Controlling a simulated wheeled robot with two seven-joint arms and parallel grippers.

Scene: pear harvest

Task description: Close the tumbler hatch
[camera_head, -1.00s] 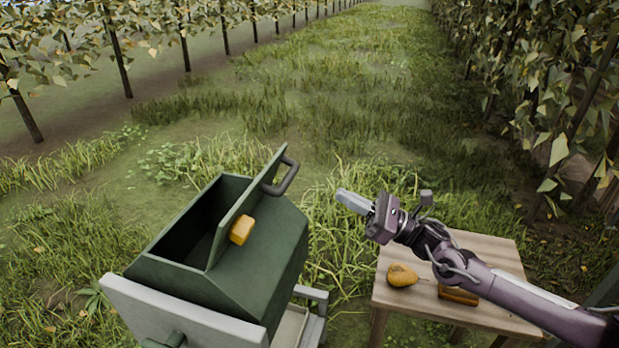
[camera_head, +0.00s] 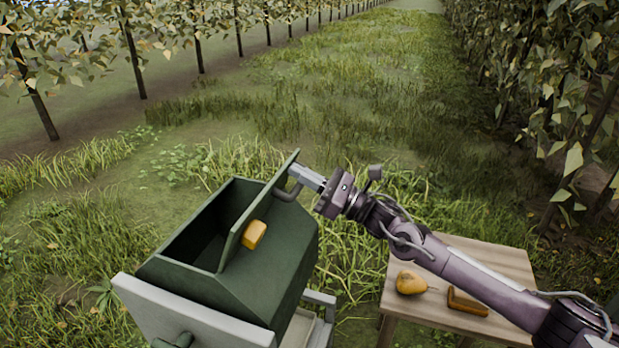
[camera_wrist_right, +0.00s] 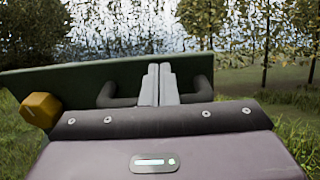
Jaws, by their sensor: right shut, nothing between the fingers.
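The green tumbler (camera_head: 275,260) stands at the lower left in the head view, its opening (camera_head: 205,225) uncovered and dark inside. Its hatch (camera_head: 262,205) stands raised and tilted at the right side of the opening. The hatch has a dark bar handle (camera_head: 288,190) and a yellow-orange block (camera_head: 254,234) on its outer face. My right gripper (camera_head: 305,177) is shut and empty, its fingertips at the handle. In the right wrist view the shut fingers (camera_wrist_right: 159,84) overlap the handle (camera_wrist_right: 195,92) in front of the hatch (camera_wrist_right: 85,75); contact is unclear. My left gripper is not in view.
A pale frame (camera_head: 190,315) carries the tumbler. Grass lies behind, between rows of trees.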

